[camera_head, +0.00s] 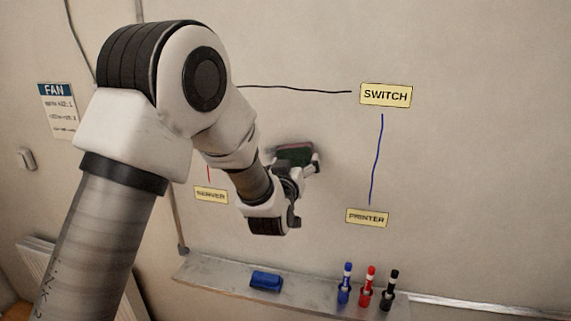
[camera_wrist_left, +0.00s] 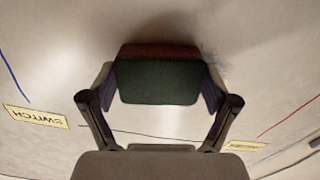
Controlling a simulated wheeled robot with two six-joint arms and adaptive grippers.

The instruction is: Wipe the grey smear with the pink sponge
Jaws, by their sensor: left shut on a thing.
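The sponge (camera_head: 294,153) is between the fingers of my left gripper (camera_head: 298,172), up at the whiteboard. In the left wrist view the sponge (camera_wrist_left: 158,82) shows a dark green face and a dull reddish layer on the board side; it looks dark in shadow. The left gripper is shut on its two ends. The sponge is at or very close to the board; exact contact is hard to tell. A faint grey smear (camera_wrist_left: 212,62) shows beside the sponge's upper right edge in the wrist view. The rest of it may be hidden behind the sponge. My right gripper is not in view.
Labels SWITCH (camera_head: 386,95), PRINTER (camera_head: 367,217) and SERVER (camera_head: 211,194) are on the board, with black, blue and red lines. The board's right side is clear.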

